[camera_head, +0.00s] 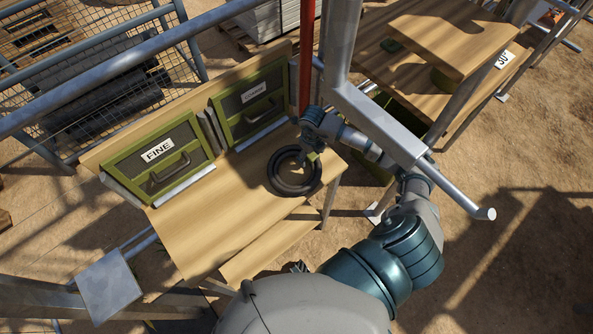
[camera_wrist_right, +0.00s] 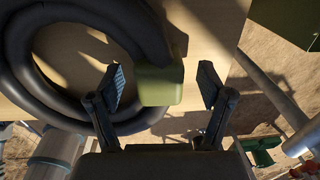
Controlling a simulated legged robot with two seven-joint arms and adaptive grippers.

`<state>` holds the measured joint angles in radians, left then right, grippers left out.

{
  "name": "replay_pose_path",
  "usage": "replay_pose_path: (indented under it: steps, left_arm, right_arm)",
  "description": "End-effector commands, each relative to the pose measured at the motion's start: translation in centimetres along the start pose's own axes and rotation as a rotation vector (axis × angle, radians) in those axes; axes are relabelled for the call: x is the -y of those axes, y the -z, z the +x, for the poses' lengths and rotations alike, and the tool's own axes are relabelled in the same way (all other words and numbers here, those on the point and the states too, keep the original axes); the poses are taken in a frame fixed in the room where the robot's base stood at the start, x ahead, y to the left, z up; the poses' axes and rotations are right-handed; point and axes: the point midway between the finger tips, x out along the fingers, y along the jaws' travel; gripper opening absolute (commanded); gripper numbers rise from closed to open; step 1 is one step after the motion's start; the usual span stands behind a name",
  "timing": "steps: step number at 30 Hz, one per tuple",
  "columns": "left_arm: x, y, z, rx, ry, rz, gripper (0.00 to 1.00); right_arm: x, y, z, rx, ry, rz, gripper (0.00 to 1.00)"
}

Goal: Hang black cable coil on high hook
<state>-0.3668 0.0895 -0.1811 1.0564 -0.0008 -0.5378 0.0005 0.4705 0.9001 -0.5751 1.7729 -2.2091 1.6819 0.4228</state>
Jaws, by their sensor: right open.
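The black cable coil (camera_head: 272,176) lies flat on the wooden workbench. In the right wrist view the coil (camera_wrist_right: 22,60) fills the upper left, with an olive-green block (camera_wrist_right: 160,85) at its right edge. My right gripper (camera_head: 311,155) is above the coil's right side. In the wrist view the right gripper's (camera_wrist_right: 162,84) fingers are spread on either side of the block, with gaps visible at both sides. A grey metal bar (camera_head: 375,122) on an upright post ends in a round rod (camera_head: 462,197), possibly the high hook. My left gripper is not visible.
A red post (camera_head: 307,50) rises behind the bench. A blue-grey rail (camera_head: 100,72) crosses the upper left. The bench's (camera_head: 205,225) front left is clear.

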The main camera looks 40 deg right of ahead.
Motion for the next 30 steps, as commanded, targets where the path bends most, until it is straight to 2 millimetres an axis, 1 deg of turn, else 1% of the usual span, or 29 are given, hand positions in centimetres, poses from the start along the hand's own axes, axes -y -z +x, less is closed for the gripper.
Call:
replay_pose_path:
  steps: [1,2,3,5,6,8,9,10,17,20,30]
  left_arm:
    - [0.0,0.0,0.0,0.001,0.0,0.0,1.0]
    - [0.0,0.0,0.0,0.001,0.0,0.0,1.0]
    - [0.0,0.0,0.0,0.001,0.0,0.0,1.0]
    - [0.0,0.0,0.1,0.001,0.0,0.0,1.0]
    - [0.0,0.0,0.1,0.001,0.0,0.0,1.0]
    - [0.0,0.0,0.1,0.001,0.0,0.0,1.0]
    - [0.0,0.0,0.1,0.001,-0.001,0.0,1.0]
    - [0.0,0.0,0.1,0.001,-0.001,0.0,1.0]
    - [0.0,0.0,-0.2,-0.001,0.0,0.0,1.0]
    - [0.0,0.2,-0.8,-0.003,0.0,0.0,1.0]
    - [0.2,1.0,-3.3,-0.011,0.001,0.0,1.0]
  right_arm:
    - [0.0,0.0,0.0,0.0,0.0,0.0,0.74]
    - [0.0,0.0,0.0,0.0,0.0,0.0,0.67]
    - [0.0,0.0,0.0,0.0,0.0,0.0,0.57]
    - [0.0,0.0,0.0,0.0,0.0,0.0,0.42]
    - [0.0,0.0,0.0,0.0,0.001,0.0,0.32]
    - [0.0,0.0,0.0,-0.001,0.001,0.001,0.17]
    - [0.0,0.0,0.0,-0.001,0.002,0.001,0.07]
    - [0.0,0.0,0.0,-0.001,0.002,0.001,0.0]
    - [0.1,-0.1,-0.3,0.001,0.001,0.001,0.0]
    - [0.1,-0.1,-1.1,0.003,0.002,0.0,0.0]
    - [0.2,-0.1,-4.8,0.004,0.001,0.0,0.0]
